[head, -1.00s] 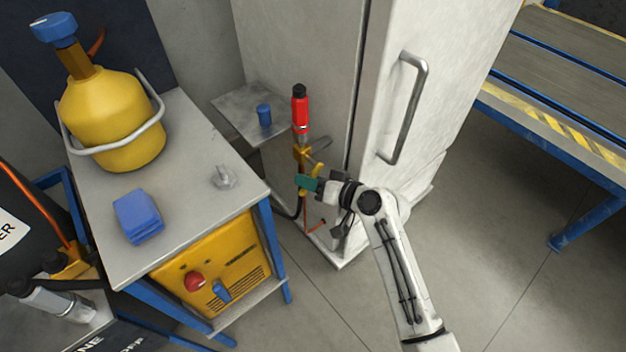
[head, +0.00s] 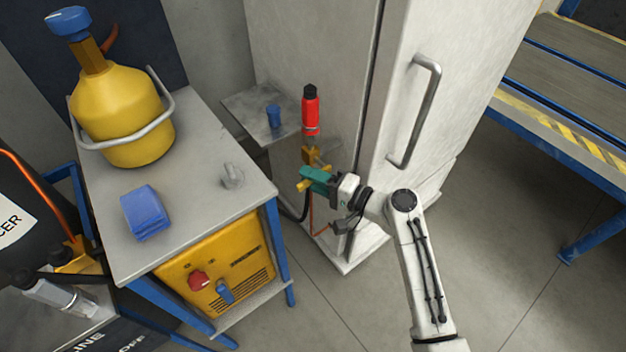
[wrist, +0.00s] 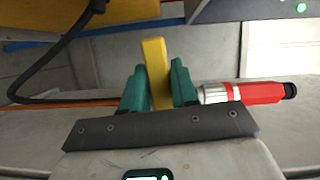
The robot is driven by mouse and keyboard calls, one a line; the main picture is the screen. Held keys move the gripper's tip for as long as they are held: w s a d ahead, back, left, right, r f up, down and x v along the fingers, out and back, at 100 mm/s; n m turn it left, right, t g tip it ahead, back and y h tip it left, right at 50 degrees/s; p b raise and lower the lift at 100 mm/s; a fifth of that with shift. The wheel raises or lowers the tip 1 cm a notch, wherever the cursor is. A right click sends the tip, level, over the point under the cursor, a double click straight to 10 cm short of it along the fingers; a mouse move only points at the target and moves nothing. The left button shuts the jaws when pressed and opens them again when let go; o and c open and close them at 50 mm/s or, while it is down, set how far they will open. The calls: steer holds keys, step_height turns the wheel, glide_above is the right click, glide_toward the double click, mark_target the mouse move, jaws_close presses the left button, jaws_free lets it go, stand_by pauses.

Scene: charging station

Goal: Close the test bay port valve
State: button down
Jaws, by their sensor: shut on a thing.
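The port valve is a brass-coloured fitting (head: 309,156) below a red cylinder (head: 311,112) beside the white cabinet. Its yellow handle (head: 303,186) pokes out to the left of my gripper (head: 317,177). In the wrist view the yellow handle (wrist: 156,72) stands between the two green fingertips of my gripper (wrist: 158,92), which is shut on it. The red cylinder with its silver collar (wrist: 240,93) lies to the right of the fingertips there. In the head view the green fingers hide part of the handle and the lower valve body.
The white cabinet (head: 300,45) with a bar handle (head: 418,110) stands right behind the valve. A small shelf with a blue knob (head: 274,117) is to its left. A workbench (head: 190,195) with a yellow bottle (head: 125,120) stands further left.

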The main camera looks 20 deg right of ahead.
steer(key=shift+r+m+t, duration=0.1)
steer(key=shift+m+t, duration=0.2)
steer(key=shift+m, duration=0.2)
steer(key=c, duration=1)
jaws_free()
steer(key=shift+o, duration=0.2)
steer(key=shift+s+d, duration=0.1)
steer(key=v, duration=1)
steer(key=shift+s+d, duration=0.2)
steer(key=shift+d, duration=0.05)
